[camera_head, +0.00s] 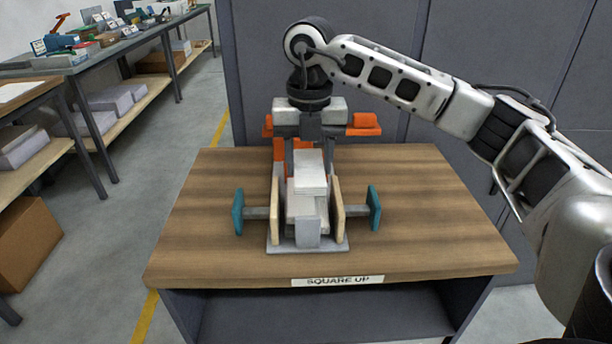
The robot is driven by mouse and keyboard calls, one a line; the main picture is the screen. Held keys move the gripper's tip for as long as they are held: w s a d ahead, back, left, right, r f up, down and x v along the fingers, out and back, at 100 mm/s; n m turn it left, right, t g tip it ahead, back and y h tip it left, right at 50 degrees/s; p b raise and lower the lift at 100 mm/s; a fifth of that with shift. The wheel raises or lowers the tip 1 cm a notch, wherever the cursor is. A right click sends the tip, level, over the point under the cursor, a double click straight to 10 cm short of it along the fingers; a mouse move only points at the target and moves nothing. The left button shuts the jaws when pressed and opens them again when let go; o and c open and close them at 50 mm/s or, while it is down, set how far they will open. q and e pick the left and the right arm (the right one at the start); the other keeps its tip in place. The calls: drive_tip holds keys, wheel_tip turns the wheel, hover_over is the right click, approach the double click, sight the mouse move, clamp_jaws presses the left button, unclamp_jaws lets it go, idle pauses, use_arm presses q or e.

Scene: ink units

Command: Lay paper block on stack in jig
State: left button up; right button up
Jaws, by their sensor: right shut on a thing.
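The jig (341,245) stands on the table, with a grey base plate, two pale wooden side plates, teal end pieces on rods at left and right, and a grey block at the front. A white paper block (311,172) is at the jig's back part, above the paper stack (295,207) between the side plates. My right gripper (309,158) points down behind and over the jig and is shut on the paper block. I cannot tell whether the block touches the stack. The stack is partly hidden by the block and front piece. My left gripper is not in view.
The wooden table (430,215) is clear left and right of the jig, with a "SQUARE UP" label (337,281) on its front edge. Orange parts (365,121) show by the gripper. Grey panels stand behind. Loaded shelves and a cardboard box (25,240) are at left.

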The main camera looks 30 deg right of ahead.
sight(306, 160)
drive_tip(key=shift+w+d+f, duration=0.1)
drive_tip(key=shift+w+f, duration=0.45)
drive_tip(key=shift+f, duration=0.05)
drive_tip(key=f, duration=0.3)
drive_tip(key=shift+w+d+p, duration=0.15)
drive_tip(key=shift+w+p, duration=0.15)
drive_tip(key=shift+p, duration=0.05)
drive_tip(key=shift+f, duration=0.4)
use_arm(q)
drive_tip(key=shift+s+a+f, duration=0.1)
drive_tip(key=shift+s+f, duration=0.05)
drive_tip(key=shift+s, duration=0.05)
use_arm(e)
drive_tip(key=shift+f, duration=0.1)
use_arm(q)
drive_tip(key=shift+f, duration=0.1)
use_arm(e)
drive_tip(key=shift+f, duration=0.1)
drive_tip(key=o, duration=1)
